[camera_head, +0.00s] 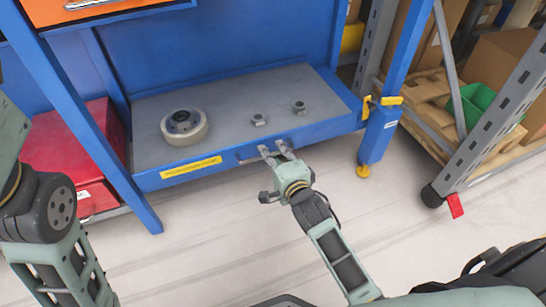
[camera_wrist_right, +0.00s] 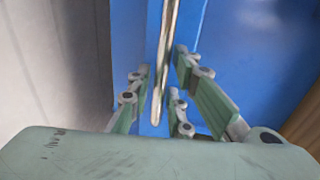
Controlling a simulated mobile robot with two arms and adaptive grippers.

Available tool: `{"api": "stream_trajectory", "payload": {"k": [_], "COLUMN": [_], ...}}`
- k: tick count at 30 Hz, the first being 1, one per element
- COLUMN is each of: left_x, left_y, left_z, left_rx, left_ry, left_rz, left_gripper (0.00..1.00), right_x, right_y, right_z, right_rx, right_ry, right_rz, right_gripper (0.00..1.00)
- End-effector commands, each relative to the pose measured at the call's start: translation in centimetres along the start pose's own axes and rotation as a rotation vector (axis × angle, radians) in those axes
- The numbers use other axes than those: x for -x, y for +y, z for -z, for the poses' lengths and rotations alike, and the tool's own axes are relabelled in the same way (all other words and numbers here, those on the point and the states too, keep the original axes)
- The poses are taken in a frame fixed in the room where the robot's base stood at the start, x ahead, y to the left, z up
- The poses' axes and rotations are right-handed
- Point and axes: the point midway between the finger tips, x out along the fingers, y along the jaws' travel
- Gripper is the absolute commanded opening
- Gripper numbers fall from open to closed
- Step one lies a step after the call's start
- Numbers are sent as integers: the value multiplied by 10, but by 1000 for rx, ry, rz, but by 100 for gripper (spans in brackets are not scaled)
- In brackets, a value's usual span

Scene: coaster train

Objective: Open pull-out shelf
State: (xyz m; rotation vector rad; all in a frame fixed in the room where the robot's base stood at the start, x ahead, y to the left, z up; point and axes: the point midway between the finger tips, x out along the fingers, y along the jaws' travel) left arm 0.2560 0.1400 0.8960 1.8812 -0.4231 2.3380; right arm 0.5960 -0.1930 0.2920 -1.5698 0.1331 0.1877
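The pull-out shelf (camera_head: 235,104) is a grey tray with a blue front edge, low in the blue workbench frame. A metal handle (camera_head: 248,161) runs along its front; the handle also shows as a bar in the right wrist view (camera_wrist_right: 168,45). My right gripper (camera_head: 275,151) is at the handle. Its fingers (camera_wrist_right: 161,66) stand on both sides of the bar, with gaps visible, so it looks open around it. A pale wheel (camera_head: 184,127) and two metal nuts (camera_head: 259,120) (camera_head: 299,107) lie on the shelf. My left arm shows at the left edge; its gripper is out of view.
A red box (camera_head: 72,150) stands left of the shelf behind a blue leg (camera_head: 85,120). Another blue leg (camera_head: 374,143) with a yellow foot stands at the right. A grey rack (camera_head: 490,125) with cartons and a green bin (camera_head: 482,105) is farther right. The floor (camera_head: 200,235) in front is clear.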

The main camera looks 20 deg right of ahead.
Motion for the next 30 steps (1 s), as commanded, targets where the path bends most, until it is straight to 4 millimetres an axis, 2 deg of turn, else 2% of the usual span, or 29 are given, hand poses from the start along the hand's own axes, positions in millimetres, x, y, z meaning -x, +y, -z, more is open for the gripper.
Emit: {"api": "stream_trajectory", "payload": {"k": [9,16,30], "left_x": [-2,-2,-2], "left_y": [0,1,1], "left_z": [1,1,2], "left_rx": [-1,-1,0], "left_ry": [5,6,7], "left_rz": [-2,-3,-3], "left_gripper": [30,30,30], "right_x": [-4,-3,-3], "right_y": [0,0,0], "right_z": [0,0,0], "right_rx": [0,0,-1], "right_ry": [0,0,0], "right_rz": [-1,-1,-2], "right_gripper": [18,0,0]}}
